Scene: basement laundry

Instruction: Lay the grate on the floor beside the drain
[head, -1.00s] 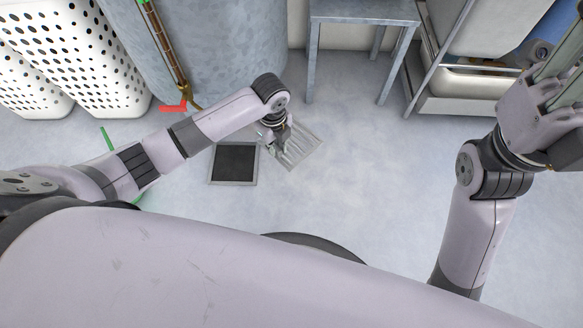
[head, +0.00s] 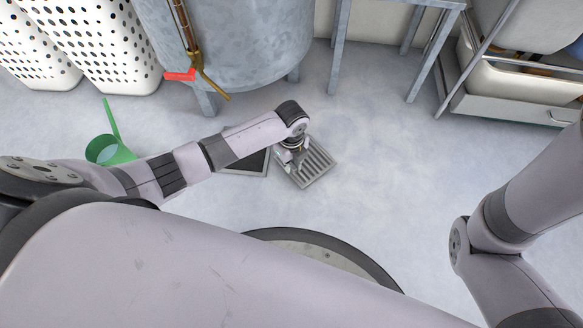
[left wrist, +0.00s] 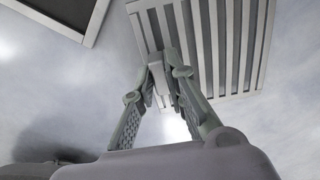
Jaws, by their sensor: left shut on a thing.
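The grate (head: 316,167) is a grey slotted metal square just right of the drain in the head view. It also shows in the left wrist view (left wrist: 225,45). The drain (head: 254,165) is a dark square opening with a grey frame, partly hidden behind my left arm; its corner shows at top left in the left wrist view (left wrist: 68,8). My left gripper (head: 288,158) is shut on the grate's near-left edge, and its fingers (left wrist: 165,82) show there in the wrist view. I cannot tell whether the grate touches the floor. My right gripper is out of view.
White perforated baskets (head: 110,50) are at far left. A metal table's leg (head: 337,50) is behind the grate. Floor to the right is clear.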

